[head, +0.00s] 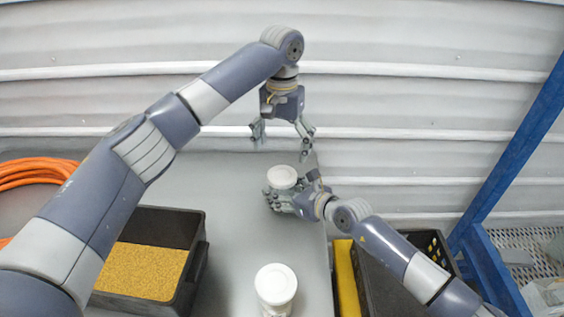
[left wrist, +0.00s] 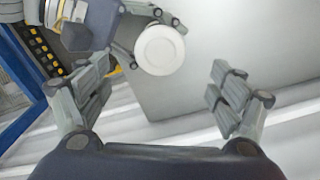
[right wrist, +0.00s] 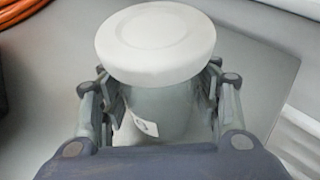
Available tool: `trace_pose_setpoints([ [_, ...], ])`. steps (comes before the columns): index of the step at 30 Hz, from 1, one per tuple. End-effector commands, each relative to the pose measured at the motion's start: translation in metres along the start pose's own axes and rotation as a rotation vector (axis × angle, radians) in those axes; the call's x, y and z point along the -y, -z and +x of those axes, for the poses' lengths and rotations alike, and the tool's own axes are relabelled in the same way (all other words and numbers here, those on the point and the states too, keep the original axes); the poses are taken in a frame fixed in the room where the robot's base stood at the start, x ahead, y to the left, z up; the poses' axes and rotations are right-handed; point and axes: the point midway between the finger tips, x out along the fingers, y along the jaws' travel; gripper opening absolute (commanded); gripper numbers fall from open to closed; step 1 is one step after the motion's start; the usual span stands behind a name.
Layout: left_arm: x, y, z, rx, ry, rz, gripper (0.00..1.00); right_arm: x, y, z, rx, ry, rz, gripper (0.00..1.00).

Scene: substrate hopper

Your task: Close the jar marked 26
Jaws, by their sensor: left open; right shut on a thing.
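A jar (right wrist: 160,112) with a white lid (right wrist: 155,42) on top stands between the fingers of my right gripper (right wrist: 162,108), which is shut on the jar's body. Its label is partly hidden and I cannot read the number. In the head view the lid (head: 282,177) shows at the table's far right part. My left gripper (head: 282,130) is open and empty, above and behind this jar. In the left wrist view the lid (left wrist: 160,50) lies beyond the open fingers (left wrist: 160,100). A second jar (head: 276,288) with a white top stands nearer the front, apart from both grippers.
A black bin (head: 203,255) with yellow granules (head: 142,271) stands at the left. An orange hose (head: 38,172) lies behind it. A black crate (head: 440,248) and a blue frame (head: 515,160) are at the right. The grey table (head: 232,220) is clear between the jars.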

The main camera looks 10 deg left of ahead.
Motion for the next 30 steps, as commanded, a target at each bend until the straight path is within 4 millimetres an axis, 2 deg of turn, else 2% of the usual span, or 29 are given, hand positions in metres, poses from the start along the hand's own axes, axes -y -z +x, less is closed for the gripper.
trace_pose_setpoints([
  [3, -0.001, 0.001, -0.019, -0.001, 0.0, 0.0, 0.86, 0.0, 0.001, 0.0, -0.002, 0.0, 0.001, 0.0],
  [6, 0.0, 0.0, -0.027, 0.001, 0.001, -0.001, 0.86, 0.0, 0.001, 0.0, -0.002, 0.0, 0.001, 0.0],
  [17, 0.0, 0.0, -0.032, 0.001, 0.001, 0.0, 0.86, 0.0, 0.001, 0.0, -0.002, 0.0, 0.001, 0.0],
  [18, 0.0, 0.0, -0.032, 0.001, 0.001, 0.0, 0.86, 0.0, 0.001, 0.0, -0.002, 0.0, 0.001, 0.66],
  [20, 0.0, 0.0, -0.032, 0.001, 0.001, 0.0, 0.86, 0.0, 0.001, 0.0, -0.002, 0.0, 0.001, 0.8],
  [30, 0.0, 0.0, -0.032, 0.001, 0.001, 0.0, 0.86, 0.0, 0.0, 0.0, -0.001, 0.0, 0.0, 0.8],
])
